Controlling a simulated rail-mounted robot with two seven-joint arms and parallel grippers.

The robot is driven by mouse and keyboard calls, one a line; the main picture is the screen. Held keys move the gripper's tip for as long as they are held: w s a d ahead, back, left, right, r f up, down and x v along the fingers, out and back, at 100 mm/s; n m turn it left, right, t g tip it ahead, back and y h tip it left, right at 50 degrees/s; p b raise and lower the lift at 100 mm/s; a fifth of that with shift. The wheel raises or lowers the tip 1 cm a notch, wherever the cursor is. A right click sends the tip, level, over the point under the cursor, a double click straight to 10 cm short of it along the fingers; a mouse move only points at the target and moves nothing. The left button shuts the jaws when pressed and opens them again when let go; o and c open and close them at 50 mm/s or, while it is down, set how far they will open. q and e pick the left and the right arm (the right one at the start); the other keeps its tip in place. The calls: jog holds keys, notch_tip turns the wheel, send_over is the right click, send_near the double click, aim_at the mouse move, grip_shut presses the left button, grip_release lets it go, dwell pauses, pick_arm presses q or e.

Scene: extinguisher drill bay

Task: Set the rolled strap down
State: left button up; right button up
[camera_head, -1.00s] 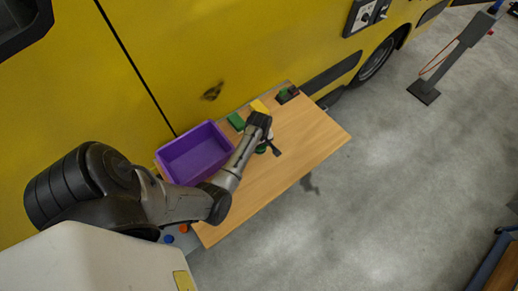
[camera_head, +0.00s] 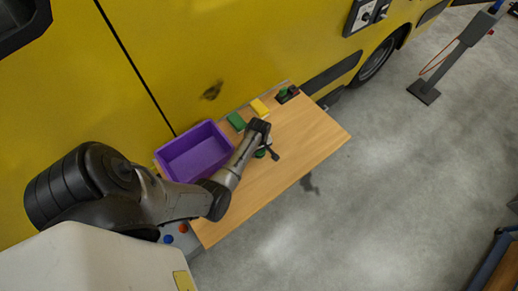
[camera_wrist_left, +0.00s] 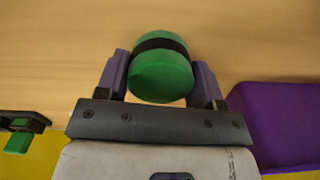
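The rolled strap (camera_wrist_left: 162,70) is a green roll with a dark band around it. In the left wrist view it sits between the two fingers of my left gripper (camera_wrist_left: 160,82), which press on its sides. In the head view my left gripper (camera_head: 267,151) is low over the wooden table (camera_head: 300,135), and a bit of the green roll (camera_head: 260,153) shows beside it. I cannot tell whether the roll touches the tabletop. My right gripper is not in view.
A purple bin (camera_head: 196,153) stands left of my gripper. A green block (camera_head: 236,121), a yellow block (camera_head: 259,107) and a dark item with green (camera_head: 286,94) are along the back edge, by the yellow vehicle (camera_head: 150,60). The table's right side is clear.

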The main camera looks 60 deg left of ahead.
pick_arm(q)
jog(key=o, duration=0.4)
jog(key=shift+r, duration=0.1)
notch_tip(320, 180, up, 13)
jog(key=s+d+m+y+p, duration=0.1)
jog(key=s+m+y+p, duration=0.1)
jog(key=s+m, duration=0.1)
jog(key=s+d+r+m+t, duration=0.1)
jog(key=s+d+r+m, duration=0.1)
jog(key=s+d+m, duration=0.3)
jog(key=s+d+r+m+t+h, duration=0.1)
jog(key=s+d+m, duration=0.4)
jog(key=d, duration=0.5)
jog(key=s+d+r+m+t+h, duration=0.1)
jog(key=s+d+r+m, duration=0.3)
jog(key=s+d+m, duration=0.2)
jog(key=shift+d+m+t, duration=0.3)
jog(key=shift+d+m, duration=0.1)
jog(key=shift+d, duration=0.25)
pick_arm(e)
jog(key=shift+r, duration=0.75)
